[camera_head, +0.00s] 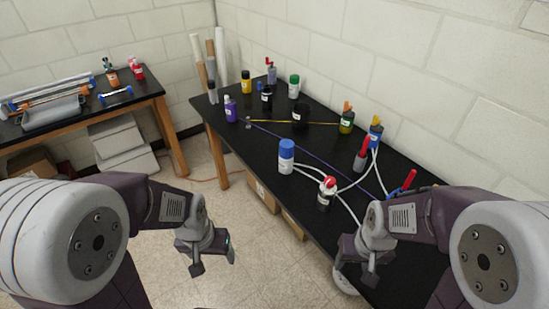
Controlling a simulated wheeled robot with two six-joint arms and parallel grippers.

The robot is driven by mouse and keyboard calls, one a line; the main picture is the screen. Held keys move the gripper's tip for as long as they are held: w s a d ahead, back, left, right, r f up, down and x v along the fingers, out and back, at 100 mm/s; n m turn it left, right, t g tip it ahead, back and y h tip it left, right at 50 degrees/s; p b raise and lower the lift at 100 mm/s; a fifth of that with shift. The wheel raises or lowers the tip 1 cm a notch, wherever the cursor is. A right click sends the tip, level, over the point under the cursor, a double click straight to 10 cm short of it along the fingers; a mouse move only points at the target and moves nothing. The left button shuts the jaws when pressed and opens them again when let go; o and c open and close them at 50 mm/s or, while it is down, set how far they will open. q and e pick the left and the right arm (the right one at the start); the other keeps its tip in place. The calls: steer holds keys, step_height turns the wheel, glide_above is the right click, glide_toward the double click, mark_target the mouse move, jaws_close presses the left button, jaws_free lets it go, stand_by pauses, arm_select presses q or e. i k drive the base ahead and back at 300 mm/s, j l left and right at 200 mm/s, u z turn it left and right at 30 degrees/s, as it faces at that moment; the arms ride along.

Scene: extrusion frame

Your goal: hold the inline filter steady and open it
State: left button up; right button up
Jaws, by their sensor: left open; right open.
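A white cylinder with a blue cap (286,157) stands upright near the front edge of the black table. It looks like the inline filter, but I cannot be sure. White tubing runs just to its right; whether it joins the cylinder is too small to tell. My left gripper (214,263) is open and empty, over the floor in front of the table and well apart from the cylinder. My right gripper (355,271) is open and empty near the table's front edge, to the right of and nearer than the cylinder.
A red-capped bottle (326,194) with white tubes stands between the cylinder and my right gripper. Several bottles, a black cup (300,118) and a purple cord lie farther back on the black table (262,170). A second table (85,112) with tools stands left.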

mark_target(286, 166)
steer(key=i+j+z, duration=0.15)
steer(key=j, duration=0.2)
steer(key=i+j+z, duration=0.2)
steer(key=j, duration=0.15)
steer(key=i+j+z, duration=0.15)
steer(key=i, duration=0.25)
